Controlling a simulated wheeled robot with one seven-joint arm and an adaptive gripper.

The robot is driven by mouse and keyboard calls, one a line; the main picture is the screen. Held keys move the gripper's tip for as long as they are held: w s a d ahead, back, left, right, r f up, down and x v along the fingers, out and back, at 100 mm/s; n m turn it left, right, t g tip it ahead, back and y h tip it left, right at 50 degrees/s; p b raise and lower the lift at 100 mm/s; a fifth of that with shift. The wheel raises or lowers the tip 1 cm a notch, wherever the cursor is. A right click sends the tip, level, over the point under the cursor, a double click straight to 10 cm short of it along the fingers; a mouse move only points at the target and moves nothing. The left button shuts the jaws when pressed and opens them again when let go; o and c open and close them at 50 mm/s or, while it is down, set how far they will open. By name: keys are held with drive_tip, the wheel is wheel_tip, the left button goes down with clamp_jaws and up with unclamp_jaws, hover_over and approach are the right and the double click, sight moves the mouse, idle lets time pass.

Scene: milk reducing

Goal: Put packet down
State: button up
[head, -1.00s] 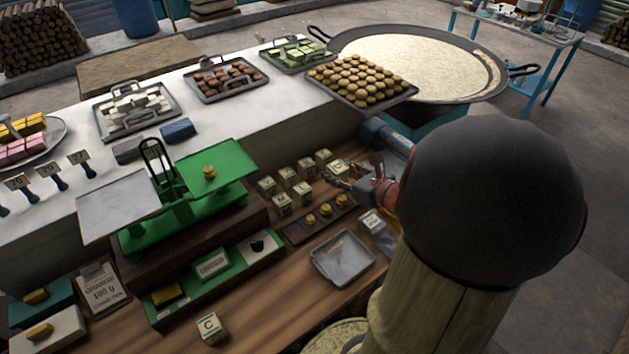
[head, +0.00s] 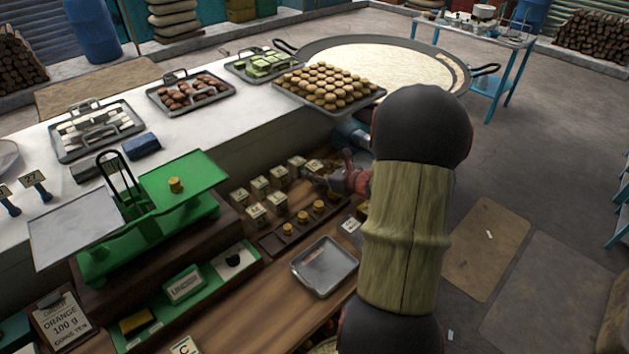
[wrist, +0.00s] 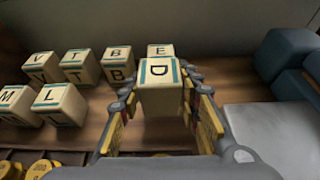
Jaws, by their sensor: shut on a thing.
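My gripper (wrist: 164,112) is shut on a cream packet marked D (wrist: 160,88), with a blue-green band on top. The yellow-padded fingers lie along both its sides. In the head view my gripper (head: 326,175) is at the right end of the packet group, with the held packet (head: 314,165) at its tips. Packet E (wrist: 160,50) stands just behind the held one. Packets B (wrist: 117,65), T (wrist: 78,66), V (wrist: 41,67), L (wrist: 59,104) and M (wrist: 15,103) stand to the left on the wooden counter. I cannot tell whether the held packet touches the wood.
Brass weights (head: 303,217) sit in a dark rack before the packets. A grey tray (head: 325,267) lies nearer. A green scale (head: 183,178) stands left. A pale block (wrist: 270,135) and blue blocks (wrist: 292,52) are close on the right. A wall rises behind the packets.

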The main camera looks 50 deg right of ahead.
drive_tip(key=shift+w+d+f+b, duration=0.1)
drive_tip(key=shift+f+b, duration=0.65)
drive_tip(key=shift+f, duration=0.95)
drive_tip(key=shift+f, duration=0.1)
drive_tip(key=o, duration=1.2)
drive_tip(key=shift+o, duration=0.6)
